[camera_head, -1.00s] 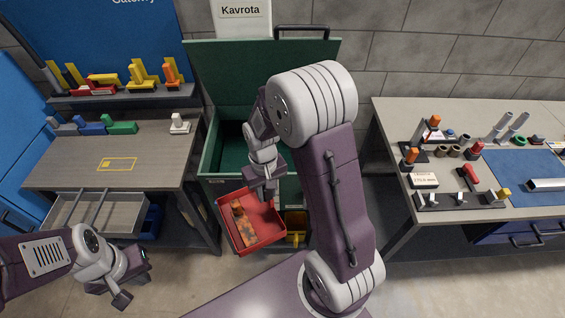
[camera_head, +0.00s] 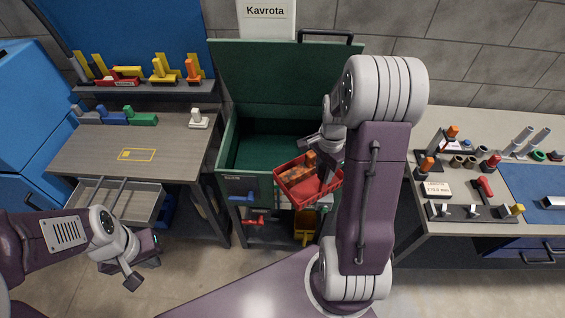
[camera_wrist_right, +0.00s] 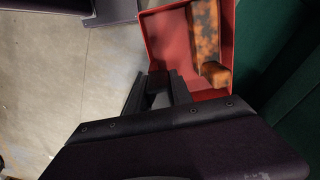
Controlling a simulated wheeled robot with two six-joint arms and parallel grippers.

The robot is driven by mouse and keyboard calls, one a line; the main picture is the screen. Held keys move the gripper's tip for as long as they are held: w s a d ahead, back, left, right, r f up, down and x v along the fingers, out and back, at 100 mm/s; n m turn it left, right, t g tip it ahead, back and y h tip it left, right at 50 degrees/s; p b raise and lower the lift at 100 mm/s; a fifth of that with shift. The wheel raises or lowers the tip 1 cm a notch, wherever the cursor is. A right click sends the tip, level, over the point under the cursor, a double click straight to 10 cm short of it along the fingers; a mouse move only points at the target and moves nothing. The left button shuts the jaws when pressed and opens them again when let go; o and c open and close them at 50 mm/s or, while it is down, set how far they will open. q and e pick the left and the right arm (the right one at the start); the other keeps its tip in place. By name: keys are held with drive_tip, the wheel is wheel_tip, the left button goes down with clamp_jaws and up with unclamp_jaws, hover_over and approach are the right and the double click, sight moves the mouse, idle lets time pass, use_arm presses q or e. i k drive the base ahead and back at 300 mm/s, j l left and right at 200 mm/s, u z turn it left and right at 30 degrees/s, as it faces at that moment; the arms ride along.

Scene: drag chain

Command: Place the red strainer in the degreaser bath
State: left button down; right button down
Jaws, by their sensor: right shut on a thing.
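The red strainer (camera_head: 293,188) is an open red basket with a rusty orange-brown part (camera_head: 300,172) lying in it. It hangs in the air, tilted, at the front edge of the green degreaser bath (camera_head: 238,184), whose lid stands open. My right gripper (camera_head: 322,160) is at the strainer's far right side and is shut on it. In the right wrist view, the dark fingers (camera_wrist_right: 165,88) meet the wall of the red strainer (camera_wrist_right: 172,40). The exact grip point is partly hidden. My left gripper (camera_head: 140,272) hangs empty at lower left, its fingers apart.
A grey bench (camera_head: 95,165) with coloured parts stands left of the bath. Another bench (camera_head: 440,213) with tools and a blue mat is at right. A yellow bin (camera_head: 305,232) and a red tap handle (camera_head: 254,220) sit below the bath. The bath's interior (camera_head: 265,152) looks free.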

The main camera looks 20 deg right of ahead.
sight(284, 155)
drive_tip(key=i, duration=0.95)
